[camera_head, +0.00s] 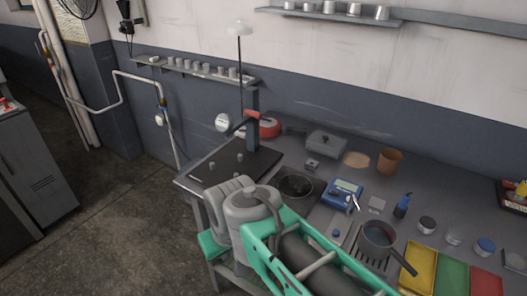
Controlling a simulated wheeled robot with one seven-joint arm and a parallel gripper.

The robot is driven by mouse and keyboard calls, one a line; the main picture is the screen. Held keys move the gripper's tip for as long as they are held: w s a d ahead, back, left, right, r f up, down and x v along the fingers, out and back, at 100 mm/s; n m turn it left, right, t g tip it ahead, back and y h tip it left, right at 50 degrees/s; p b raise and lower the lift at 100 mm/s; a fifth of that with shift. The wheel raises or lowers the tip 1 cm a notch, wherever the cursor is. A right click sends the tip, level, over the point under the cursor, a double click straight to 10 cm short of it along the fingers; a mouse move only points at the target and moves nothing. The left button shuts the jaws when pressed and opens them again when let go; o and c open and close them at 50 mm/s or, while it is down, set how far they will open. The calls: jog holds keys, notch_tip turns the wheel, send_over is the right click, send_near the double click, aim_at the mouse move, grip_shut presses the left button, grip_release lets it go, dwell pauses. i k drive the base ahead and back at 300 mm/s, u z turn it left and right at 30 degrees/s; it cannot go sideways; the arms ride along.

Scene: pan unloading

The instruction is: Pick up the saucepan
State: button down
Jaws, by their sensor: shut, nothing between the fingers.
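A grey saucepan (377,236) stands upright on the right part of the workbench, at the upper end of a dark slatted rack (370,264). My arm, with grey joints and a green frame, fills the bottom middle of the picture, left of the saucepan. I cannot make out my gripper in this view. Nothing is seen touching the saucepan.
Yellow (420,266), green (453,274) and red (486,281) trays lie right of the saucepan. A blue device (343,193), a dark round pan (296,187), a brown pot (389,161) and small jars stand around it.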

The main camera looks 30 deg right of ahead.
aim_at(377, 239)
jog(key=z, duration=1.65)
jog(key=k, duration=1.3)
jog(key=z, duration=0.6)
jog(key=i, duration=1.05)
jog(key=u, duration=0.6)
